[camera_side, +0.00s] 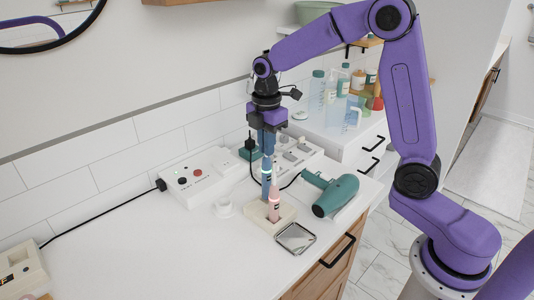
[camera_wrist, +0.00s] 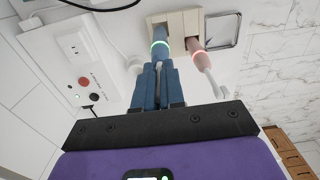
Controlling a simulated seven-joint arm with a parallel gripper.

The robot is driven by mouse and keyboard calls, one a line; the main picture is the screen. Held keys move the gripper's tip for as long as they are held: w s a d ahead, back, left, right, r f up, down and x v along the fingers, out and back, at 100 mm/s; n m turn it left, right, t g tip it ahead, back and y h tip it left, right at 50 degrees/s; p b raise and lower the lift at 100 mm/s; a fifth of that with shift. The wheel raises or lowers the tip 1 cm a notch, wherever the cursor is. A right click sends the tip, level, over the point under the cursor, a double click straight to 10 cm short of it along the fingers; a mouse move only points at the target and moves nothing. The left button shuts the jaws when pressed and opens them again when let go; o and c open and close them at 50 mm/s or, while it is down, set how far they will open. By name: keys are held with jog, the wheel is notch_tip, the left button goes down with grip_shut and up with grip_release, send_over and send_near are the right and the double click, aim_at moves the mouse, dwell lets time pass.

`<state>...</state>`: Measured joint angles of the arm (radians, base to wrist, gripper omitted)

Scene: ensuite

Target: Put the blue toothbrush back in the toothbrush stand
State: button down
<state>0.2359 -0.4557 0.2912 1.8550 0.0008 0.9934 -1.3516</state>
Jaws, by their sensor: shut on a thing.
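My gripper (camera_side: 267,152) points straight down over the counter and is shut on the blue toothbrush (camera_side: 266,183). A pink toothbrush (camera_side: 274,206) stands in the stand's front slot. The blue brush's lower end is at the stand's rear side; I cannot tell whether it is inside a slot.
A teal hair dryer (camera_side: 337,196) lies right of the stand, with a square mirror tray (camera_side: 295,238) in front.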

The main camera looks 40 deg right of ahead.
jog(key=shift+f, duration=1.45)
jog(key=c, duration=1.2)
grip_release()
jog(key=shift+f, duration=0.15)
jog(key=shift+c, duration=0.2)
notch_tip(320, 180, up, 12)
jog(key=shift+s+r, duration=0.1)
jog(key=shift+r, duration=0.1)
